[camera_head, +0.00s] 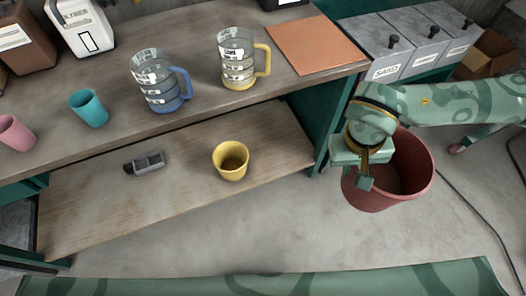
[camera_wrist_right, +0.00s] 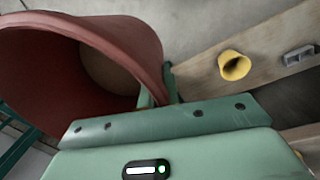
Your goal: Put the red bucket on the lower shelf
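The red bucket (camera_head: 418,185) is at the right of the camera_head view, beside the right end of the bench, its open mouth facing up. It fills the left of the right wrist view (camera_wrist_right: 130,35). My right gripper (camera_head: 367,172) is at the bucket's left rim. Its fingers (camera_wrist_right: 160,92) lie on both sides of the rim and look shut on it. Whether the bucket touches the floor is hard to tell. The lower shelf (camera_head: 100,210) is a wooden board under the bench top. My left gripper is not in view.
On the lower shelf stand a yellow cup (camera_head: 231,160) and a small grey holder (camera_head: 148,162). A teal bench leg (camera_head: 322,140) stands between shelf and bucket. Measuring jugs (camera_head: 160,85) and cups stand on the bench top above.

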